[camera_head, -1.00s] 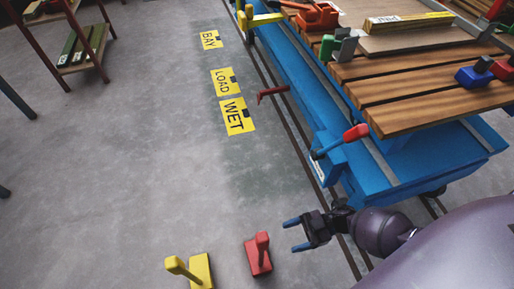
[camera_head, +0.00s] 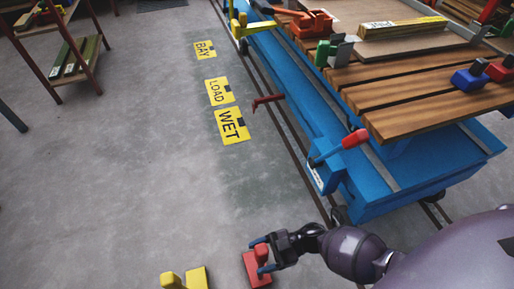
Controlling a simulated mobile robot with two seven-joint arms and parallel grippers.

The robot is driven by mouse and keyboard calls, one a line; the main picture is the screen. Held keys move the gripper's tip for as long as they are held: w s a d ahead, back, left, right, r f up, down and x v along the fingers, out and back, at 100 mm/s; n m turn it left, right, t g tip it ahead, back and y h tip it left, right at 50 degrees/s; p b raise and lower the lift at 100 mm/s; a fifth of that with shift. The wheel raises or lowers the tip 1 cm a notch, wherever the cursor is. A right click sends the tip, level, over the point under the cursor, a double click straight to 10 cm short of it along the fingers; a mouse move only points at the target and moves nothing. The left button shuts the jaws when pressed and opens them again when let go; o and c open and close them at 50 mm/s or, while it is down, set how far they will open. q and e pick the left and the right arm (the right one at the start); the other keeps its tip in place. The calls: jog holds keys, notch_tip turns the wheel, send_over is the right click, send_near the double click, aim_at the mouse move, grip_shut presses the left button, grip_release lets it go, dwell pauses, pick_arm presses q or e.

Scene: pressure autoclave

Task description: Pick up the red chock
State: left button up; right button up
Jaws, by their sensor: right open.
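The red chock (camera_head: 252,266) sits on the floor at the bottom centre, its upright handle standing from a flat base. My right gripper (camera_head: 261,254) is open, with its blue-tipped fingers at the handle. One fingertip shows on the far side of the handle and the other on the near side, overlapping it in the picture. I cannot tell whether either finger touches the handle. My left gripper is not in view.
A yellow chock (camera_head: 197,277) stands just left of the red one, cut off by the bottom edge. A blue cart (camera_head: 375,203) with a slatted wooden top is at the right, on floor rails. Yellow floor signs (camera_head: 231,127) lie left of it.

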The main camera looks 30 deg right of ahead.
grip_shut()
dwell(0.3)
jog(key=shift+r, duration=0.15)
